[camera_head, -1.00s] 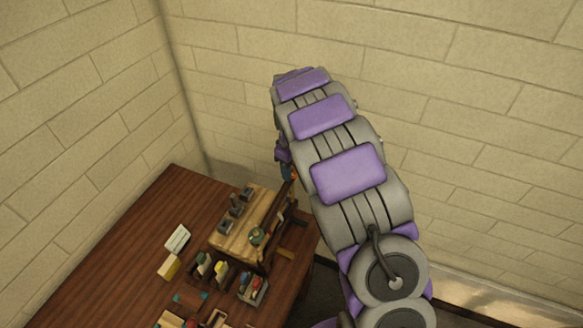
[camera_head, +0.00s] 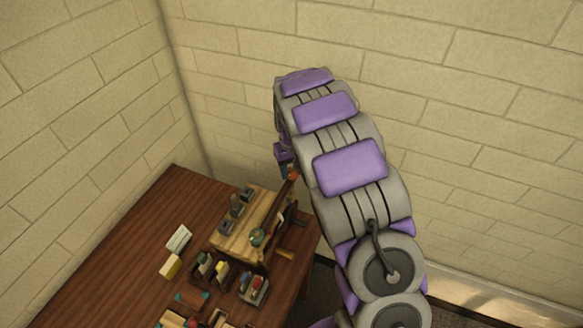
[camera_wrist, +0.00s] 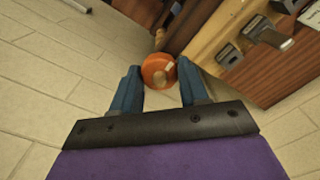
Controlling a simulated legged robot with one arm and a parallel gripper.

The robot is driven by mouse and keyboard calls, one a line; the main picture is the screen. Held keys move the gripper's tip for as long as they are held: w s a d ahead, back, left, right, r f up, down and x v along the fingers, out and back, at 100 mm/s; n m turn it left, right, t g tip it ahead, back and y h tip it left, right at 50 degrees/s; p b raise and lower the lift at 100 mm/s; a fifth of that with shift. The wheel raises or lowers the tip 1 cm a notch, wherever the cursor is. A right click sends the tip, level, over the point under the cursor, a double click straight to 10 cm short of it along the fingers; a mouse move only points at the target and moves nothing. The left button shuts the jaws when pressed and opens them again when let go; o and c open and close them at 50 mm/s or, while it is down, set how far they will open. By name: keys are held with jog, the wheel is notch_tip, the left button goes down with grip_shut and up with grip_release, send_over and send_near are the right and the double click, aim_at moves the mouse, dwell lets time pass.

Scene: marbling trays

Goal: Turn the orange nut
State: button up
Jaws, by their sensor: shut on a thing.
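The orange nut (camera_wrist: 158,71) is round and shows in the wrist view between my two blue fingertips, with a paler patch on its face. My gripper (camera_wrist: 158,74) is shut on it, one finger at each side. A dark wooden rod runs away behind the nut. In the head view, my gripper (camera_head: 284,163) is partly hidden by my arm, at the right end of the wooden block. A small orange-red spot shows just below it there, too small to tell clearly.
The light wooden block (camera_head: 232,238) with grey metal clips stands on the dark wooden table (camera_head: 105,262). Block walls rise close behind my arm.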

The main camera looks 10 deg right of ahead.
jog(key=shift+m, duration=1.7)
jog(key=o, duration=1.1)
jog(key=shift+c, duration=0.2)
jog(key=shift+r, duration=0.1)
notch_tip(320, 180, up, 17)
jog(key=shift+p, duration=0.3)
